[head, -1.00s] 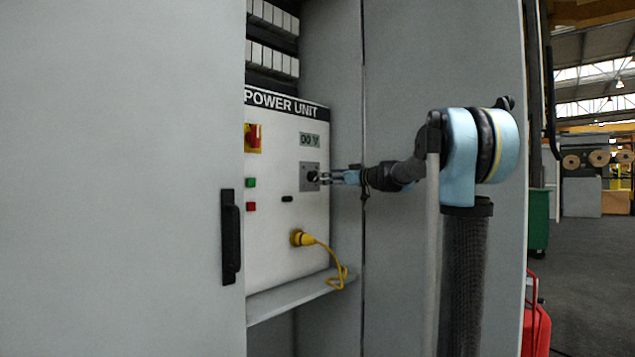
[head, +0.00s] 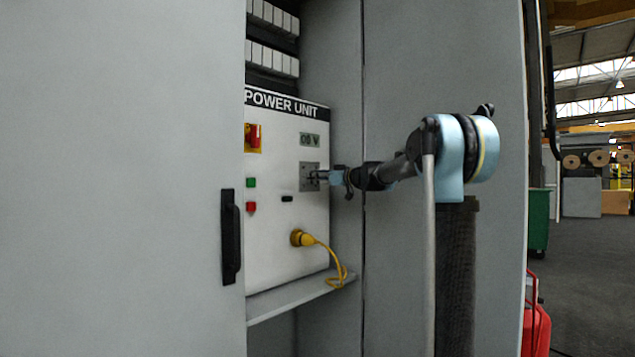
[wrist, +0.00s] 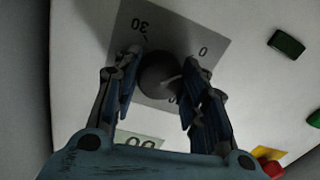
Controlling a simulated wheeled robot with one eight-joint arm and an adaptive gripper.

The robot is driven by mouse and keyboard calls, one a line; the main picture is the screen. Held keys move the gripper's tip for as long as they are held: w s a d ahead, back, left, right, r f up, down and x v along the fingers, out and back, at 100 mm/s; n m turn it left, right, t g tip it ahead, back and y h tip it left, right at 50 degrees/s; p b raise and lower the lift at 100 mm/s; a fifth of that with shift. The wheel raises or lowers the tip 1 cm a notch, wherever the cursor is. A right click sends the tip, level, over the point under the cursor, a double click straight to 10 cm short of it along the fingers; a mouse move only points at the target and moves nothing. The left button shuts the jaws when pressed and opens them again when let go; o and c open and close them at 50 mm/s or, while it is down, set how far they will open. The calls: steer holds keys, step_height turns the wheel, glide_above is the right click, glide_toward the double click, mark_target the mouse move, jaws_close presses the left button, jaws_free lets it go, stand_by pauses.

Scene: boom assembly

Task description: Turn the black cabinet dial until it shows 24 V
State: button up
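The black dial (wrist: 158,75) sits on a grey scale plate (wrist: 187,35) on the power unit, with its pale pointer mark toward the right finger in the wrist view. Scale marks 30 and 0 show; others are partly hidden. My gripper (wrist: 160,68) has one finger on each side of the dial, apparently touching it. In the head view my gripper (head: 317,175) reaches the plate from the right and hides the dial.
The white power unit panel (head: 265,200) carries a red-yellow switch (head: 253,137), a green button (head: 251,182), a red button (head: 251,207) and a yellow plug (head: 301,238) with cable. The cabinet side wall (head: 345,110) stands close right of the panel. A door with black handle (head: 231,237) is left.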

steer(key=shift+c, duration=1.2)
steer(key=shift+m, duration=0.4)
steer(key=n, duration=2.9)
steer(key=shift+t+h, duration=0.3)
steer(key=shift+h, duration=0.1)
stand_by(0.4)
